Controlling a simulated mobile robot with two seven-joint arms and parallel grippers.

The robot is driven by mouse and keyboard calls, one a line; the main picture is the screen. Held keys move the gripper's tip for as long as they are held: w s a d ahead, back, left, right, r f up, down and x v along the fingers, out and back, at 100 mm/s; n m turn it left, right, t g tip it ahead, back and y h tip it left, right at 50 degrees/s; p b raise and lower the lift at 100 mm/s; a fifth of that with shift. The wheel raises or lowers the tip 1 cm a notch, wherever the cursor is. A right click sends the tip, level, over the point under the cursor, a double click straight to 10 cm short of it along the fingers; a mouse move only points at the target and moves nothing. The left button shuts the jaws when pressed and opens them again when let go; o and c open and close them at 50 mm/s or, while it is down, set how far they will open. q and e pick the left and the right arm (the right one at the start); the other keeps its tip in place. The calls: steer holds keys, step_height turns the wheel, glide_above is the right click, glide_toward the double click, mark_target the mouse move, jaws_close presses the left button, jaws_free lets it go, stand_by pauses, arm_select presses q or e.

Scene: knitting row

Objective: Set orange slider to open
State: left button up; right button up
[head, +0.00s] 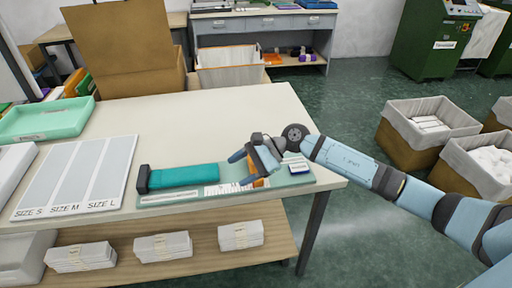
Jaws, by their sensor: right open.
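The orange slider (260,183) shows as a small patch on a long green board (225,187) near the table's front edge. My right gripper (253,173) reaches down over the board from the right, open, with its fingers close around or beside the slider. The gripper hides much of the slider, so I cannot tell contact or its exact setting. A teal strip (185,175) with a black block (143,180) at its left end lies along the board. My left gripper is out of view.
A small blue and white item (298,168) sits at the board's right end. A size chart (77,178) and a green tray (45,120) lie to the left, with a cardboard box (128,50) behind. The table (185,117) is clear behind the board.

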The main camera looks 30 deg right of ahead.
steer(key=w+d+r+n+g+h+p, duration=0.2)
steer(key=w+d+r+h+p, duration=0.2)
steer(key=w+d+r+h, duration=0.65)
steer(key=s+a+f, duration=0.1)
steer(key=f, duration=0.3)
steer(key=a+f+h+p, duration=0.1)
steer(key=f, duration=0.4)
steer(key=s+a+f+h, duration=0.1)
steer(key=f, duration=0.4)
steer(key=shift+s+f+p, duration=0.15)
steer(key=shift+s+p, duration=0.2)
steer(key=shift+d+f, duration=0.1)
steer(key=shift+f, duration=0.45)
